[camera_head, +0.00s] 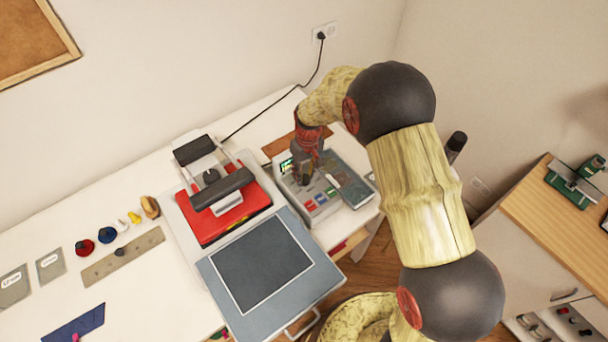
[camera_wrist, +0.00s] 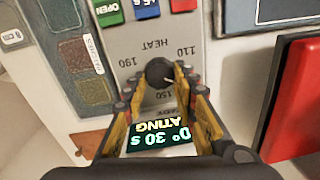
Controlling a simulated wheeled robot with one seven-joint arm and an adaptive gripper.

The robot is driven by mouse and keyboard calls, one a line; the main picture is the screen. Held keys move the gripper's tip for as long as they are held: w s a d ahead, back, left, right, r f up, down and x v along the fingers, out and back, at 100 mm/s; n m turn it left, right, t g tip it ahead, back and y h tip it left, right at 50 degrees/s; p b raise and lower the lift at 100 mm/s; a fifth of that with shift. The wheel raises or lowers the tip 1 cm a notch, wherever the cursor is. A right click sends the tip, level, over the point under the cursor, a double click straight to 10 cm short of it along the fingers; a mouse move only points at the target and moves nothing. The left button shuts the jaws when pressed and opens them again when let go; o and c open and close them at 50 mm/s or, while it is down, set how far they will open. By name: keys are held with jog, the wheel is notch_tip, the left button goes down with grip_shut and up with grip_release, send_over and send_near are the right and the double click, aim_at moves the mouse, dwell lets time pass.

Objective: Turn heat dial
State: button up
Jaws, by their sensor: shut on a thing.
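The heat dial (camera_wrist: 158,73) is a round black knob with a pale pointer line on a grey panel. The panel is marked HEAT, with 190, 110 and 150 around the dial. My gripper (camera_wrist: 155,84) has its fingertips on both sides of the dial and is shut on it in the wrist view. Below it a small display (camera_wrist: 155,138) shows upside-down text with "30 s" and "ATING". In the head view my gripper (camera_head: 304,172) reaches down onto the grey control box (camera_head: 325,208), and hides the dial there.
A heat press with a red plate (camera_head: 238,225) and a grey flat platen (camera_head: 290,290) stands left of the control box. Green, blue and red buttons (camera_head: 320,198) sit on the box. Spools (camera_head: 107,235) and a ruler (camera_head: 122,257) lie at the left.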

aim_at(308, 178)
jog(key=m, duration=0.5)
jog(key=shift+d, duration=0.1)
jog(key=m, duration=0.6)
jog(key=shift+s+d+t, duration=0.1)
jog(key=shift+t, duration=0.2)
jog(key=shift+m, duration=0.3)
jog(key=o, duration=1.1)
jog(key=shift+o, duration=0.3)
notch_tip(308, 178, up, 12)
jog(key=shift+s+d, duration=0.2)
jog(key=shift+d, duration=0.1)
